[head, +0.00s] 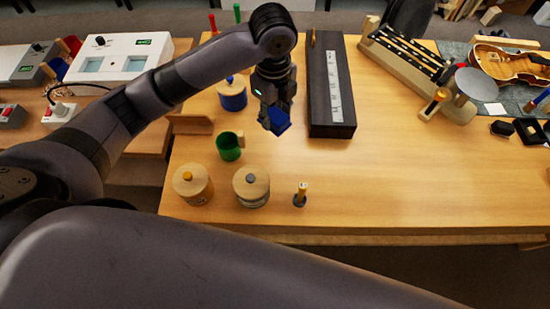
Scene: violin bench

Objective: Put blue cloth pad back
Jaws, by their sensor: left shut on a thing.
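My left gripper (274,108) is above the bench's left part, pointing down, shut on the blue cloth pad (278,122). The pad hangs tilted at the fingertips, between a blue jar (232,93) on its left and a long dark box (331,85) on its right. I cannot tell its exact height over the bench. The fingers hide part of the pad. My right gripper is not in view.
A green cup (229,147) lies or stands left of the pad. Two wooden-lidded jars (252,187) and a small brass-topped tool (300,195) stand near the front edge. The bench (400,170) is clear at centre right. A violin body (510,64) lies far right.

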